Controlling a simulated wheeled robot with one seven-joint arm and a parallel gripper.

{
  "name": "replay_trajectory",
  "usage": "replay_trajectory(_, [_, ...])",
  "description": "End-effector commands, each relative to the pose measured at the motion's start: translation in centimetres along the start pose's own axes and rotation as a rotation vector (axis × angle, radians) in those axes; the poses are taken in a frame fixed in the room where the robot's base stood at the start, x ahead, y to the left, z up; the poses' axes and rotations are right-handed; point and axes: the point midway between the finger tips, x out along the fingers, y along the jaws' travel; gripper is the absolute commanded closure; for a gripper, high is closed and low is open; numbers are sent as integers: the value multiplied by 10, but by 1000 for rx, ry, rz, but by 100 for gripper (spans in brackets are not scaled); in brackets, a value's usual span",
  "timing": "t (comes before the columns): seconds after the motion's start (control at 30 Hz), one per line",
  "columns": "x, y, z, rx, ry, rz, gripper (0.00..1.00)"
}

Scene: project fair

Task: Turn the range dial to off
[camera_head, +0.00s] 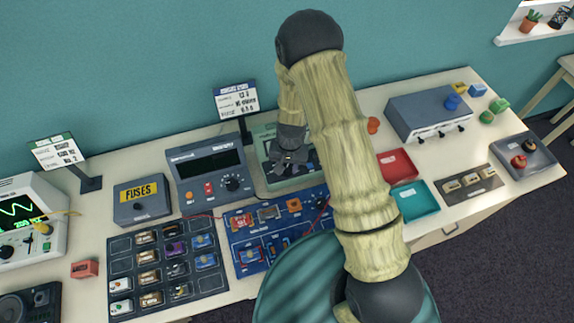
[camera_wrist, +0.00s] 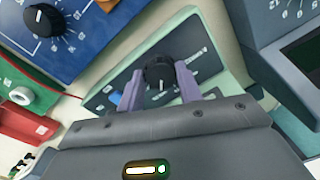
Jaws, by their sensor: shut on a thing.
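My gripper (camera_wrist: 159,80) is shut on a round black dial (camera_wrist: 158,66), with one finger on each side of it. The dial sits on a pale green instrument (camera_wrist: 205,45) with printed markings around it, too small to read. A white pointer line shows on the side of the dial nearest my wrist. In the head view, my gripper (camera_head: 291,160) reaches down over the green instrument (camera_head: 262,135), and my arm and gripper hide most of it, the dial included.
A grey meter (camera_head: 180,160) with a dark display and its own dial (camera_head: 232,183) stands just left. A blue circuit board (camera_head: 243,235) lies in front. Red (camera_head: 396,163) and teal (camera_head: 413,199) trays lie to the right. A sign (camera_head: 236,100) stands behind.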

Motion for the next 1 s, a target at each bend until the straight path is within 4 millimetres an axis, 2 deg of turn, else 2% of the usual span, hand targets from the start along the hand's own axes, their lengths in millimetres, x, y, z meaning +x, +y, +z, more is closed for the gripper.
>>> replay_trajectory(0.43, [1, 0, -1, -95, -4, -2, 88])
replay_trajectory(1.0, [1, 0, -2, -496, -26, -2, 88])
